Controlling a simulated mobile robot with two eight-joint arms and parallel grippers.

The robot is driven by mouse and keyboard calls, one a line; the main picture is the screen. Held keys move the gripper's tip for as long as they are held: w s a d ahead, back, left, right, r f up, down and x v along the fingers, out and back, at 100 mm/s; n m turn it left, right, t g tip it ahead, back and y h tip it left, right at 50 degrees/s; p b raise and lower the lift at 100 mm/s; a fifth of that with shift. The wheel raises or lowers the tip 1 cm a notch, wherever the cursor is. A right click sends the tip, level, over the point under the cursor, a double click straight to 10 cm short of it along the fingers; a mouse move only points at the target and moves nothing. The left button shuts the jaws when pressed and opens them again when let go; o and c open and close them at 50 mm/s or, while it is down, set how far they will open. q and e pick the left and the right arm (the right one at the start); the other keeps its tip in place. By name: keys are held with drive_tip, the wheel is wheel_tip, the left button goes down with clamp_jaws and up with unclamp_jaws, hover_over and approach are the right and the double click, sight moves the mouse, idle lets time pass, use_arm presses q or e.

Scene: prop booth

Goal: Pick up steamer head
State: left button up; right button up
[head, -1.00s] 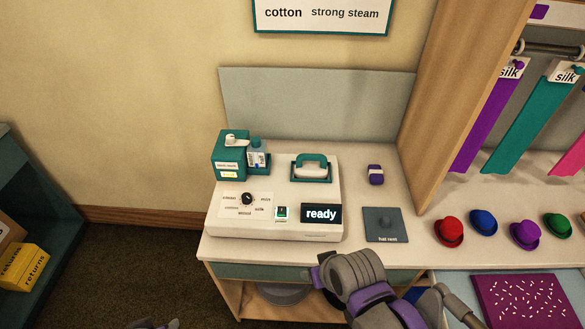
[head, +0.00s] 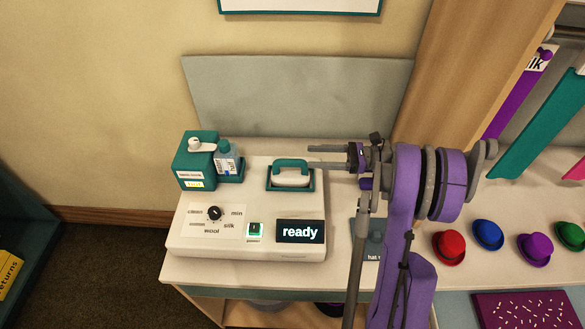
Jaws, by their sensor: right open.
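The steamer head (head: 291,179) is white with a teal arched handle. It rests in a teal cradle at the right rear of the white steamer base (head: 190,247), whose display reads "ready". My right gripper (head: 310,158) is open and empty. Its two grey fingers point left and appear just behind and to the right of the handle in the picture; I cannot tell whether they touch it. My left gripper is not in view.
A teal tank (head: 194,166) and a small bottle (head: 227,158) stand at the base's left rear. A grey panel (head: 290,100) rises behind. Several hats, including a red one (head: 448,246), sit to the right. My right arm partly covers the hat rest (head: 374,232).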

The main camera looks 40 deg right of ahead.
sight(278, 161)
drive_tip(key=shift+s+a+f, duration=0.1)
drive_tip(key=shift+s+f, duration=0.1)
drive_tip(key=shift+f, duration=0.5)
drive_tip(key=shift+w+a+r, duration=0.1)
drive_tip(key=shift+a+r, duration=0.05)
drive_tip(key=shift+a, duration=0.35)
drive_tip(key=shift+w+a+r, duration=0.1)
drive_tip(key=shift+a, duration=0.35)
drive_tip(key=x, duration=0.3)
drive_tip(key=p+x, duration=0.1)
drive_tip(key=x, duration=0.2)
drive_tip(key=shift+w+d+f, duration=0.15)
drive_tip(key=shift+w+d, duration=0.05)
drive_tip(key=shift+w, duration=0.05)
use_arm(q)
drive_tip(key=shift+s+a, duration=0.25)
use_arm(e)
clamp_jaws()
